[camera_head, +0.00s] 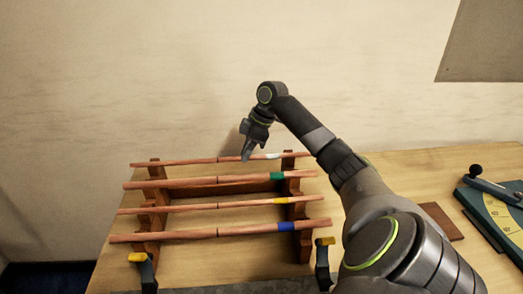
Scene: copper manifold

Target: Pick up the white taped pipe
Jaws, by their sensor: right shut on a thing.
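The white taped pipe (190,161) is a thin copper pipe with a white band (268,156). It is the rearmost of several pipes lying across a wooden rack on the table. My right gripper (246,155) is shut on the white taped pipe, just left of the white band. The gripper points down and hides a small part of the pipe. I cannot tell whether the pipe still touches the rack. My left gripper is not in view.
Pipes with green (277,176), yellow (281,200) and blue (286,226) bands lie in front on the wooden rack (154,222). Two clamps (323,262) stand at the table's front edge. A green device (492,215) is at the right. A wall stands behind.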

